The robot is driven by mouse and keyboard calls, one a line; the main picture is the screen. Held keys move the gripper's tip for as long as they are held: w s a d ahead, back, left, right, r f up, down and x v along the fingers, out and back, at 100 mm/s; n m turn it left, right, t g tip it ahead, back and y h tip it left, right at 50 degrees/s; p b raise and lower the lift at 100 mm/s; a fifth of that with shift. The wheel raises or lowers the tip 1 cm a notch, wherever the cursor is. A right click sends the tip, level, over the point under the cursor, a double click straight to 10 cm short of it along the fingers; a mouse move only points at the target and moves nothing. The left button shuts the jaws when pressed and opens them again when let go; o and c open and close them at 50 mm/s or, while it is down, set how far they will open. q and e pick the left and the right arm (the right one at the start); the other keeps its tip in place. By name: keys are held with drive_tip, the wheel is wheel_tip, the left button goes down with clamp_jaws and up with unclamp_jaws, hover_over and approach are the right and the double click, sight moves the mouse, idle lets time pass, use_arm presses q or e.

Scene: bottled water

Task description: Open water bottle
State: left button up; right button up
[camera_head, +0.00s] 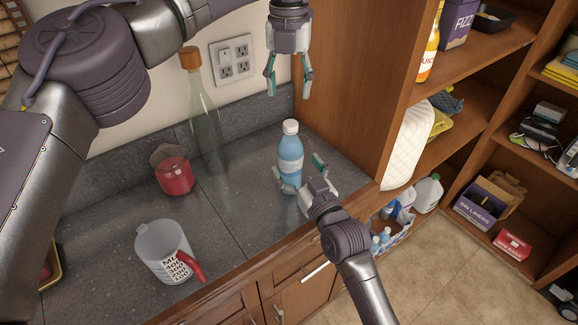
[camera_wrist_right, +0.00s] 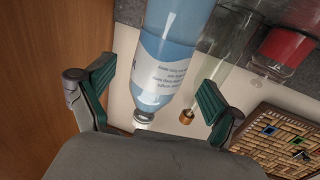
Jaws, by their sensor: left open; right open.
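A blue water bottle (camera_head: 290,150) with a white cap (camera_head: 290,127) stands upright on the dark stone counter. My right gripper (camera_head: 298,170) is open with its fingers on either side of the bottle's lower part. In the right wrist view, the bottle (camera_wrist_right: 172,50) appears upside down between the green-padded fingertips (camera_wrist_right: 158,95), with space between it and the fingers. Whether either finger touches it I cannot tell. My left gripper (camera_head: 288,88) is open and empty, pointing down above the cap, with a clear gap between them.
A tall clear bottle with a cork-coloured top (camera_head: 205,125), a red jar (camera_head: 172,174) and a measuring jug with a red handle (camera_head: 165,252) stand to the left on the counter (camera_head: 235,215). A wooden cabinet side (camera_head: 350,90) rises close on the right. The counter's front edge is near my right gripper.

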sight(296, 165)
use_arm(q)
drive_tip(key=shift+s+d+r, duration=0.1)
use_arm(e)
drive_tip(key=shift+w+a, duration=0.3)
drive_tip(key=shift+w, duration=0.35)
use_arm(q)
drive_tip(key=shift+s+d+r, duration=0.15)
drive_tip(key=shift+s, duration=0.1)
use_arm(e)
drive_tip(key=shift+w+a+r, duration=0.15)
drive_tip(key=shift+w+r, duration=0.05)
drive_tip(key=shift+w, duration=0.35)
use_arm(q)
drive_tip(key=shift+w, duration=0.15)
use_arm(e)
drive_tip(key=shift+w+a+f, duration=0.15)
drive_tip(key=shift+w+a, duration=0.1)
drive_tip(key=shift+w, duration=0.1)
